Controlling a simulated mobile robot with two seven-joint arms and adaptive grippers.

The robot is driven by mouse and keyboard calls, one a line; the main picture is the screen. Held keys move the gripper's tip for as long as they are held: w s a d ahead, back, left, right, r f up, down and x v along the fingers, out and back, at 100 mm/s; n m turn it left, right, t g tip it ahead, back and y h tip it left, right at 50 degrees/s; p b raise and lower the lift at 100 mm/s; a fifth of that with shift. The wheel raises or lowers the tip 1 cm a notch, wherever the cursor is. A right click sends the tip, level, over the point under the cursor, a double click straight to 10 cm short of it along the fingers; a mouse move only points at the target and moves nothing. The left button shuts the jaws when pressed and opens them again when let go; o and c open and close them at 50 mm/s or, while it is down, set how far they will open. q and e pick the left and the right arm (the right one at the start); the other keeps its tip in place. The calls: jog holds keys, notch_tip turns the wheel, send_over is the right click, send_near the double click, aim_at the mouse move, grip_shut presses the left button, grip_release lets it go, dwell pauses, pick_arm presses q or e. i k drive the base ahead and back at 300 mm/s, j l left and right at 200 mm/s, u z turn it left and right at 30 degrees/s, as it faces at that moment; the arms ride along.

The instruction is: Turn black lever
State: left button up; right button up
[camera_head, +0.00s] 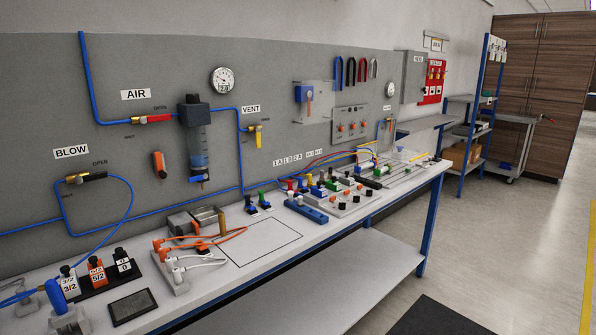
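The black lever (94,176) is on a brass valve on the grey wall panel at the left, below the BLOW label (71,152). It lies about level and points right from the valve body, just under the small OPEN marking (99,163). Blue tubing runs to the valve and curves down from its right end. Nothing touches the lever. Neither of my grippers is in view.
A red lever (158,118) under the AIR label and a yellow lever (258,138) by the VENT label are on the same panel. A white bench (215,275) crowded with valves, tubes and blocks stands below. Open floor (510,250) lies at the right.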

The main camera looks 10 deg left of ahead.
aim_at(77, 180)
jog(key=u, duration=1.4)
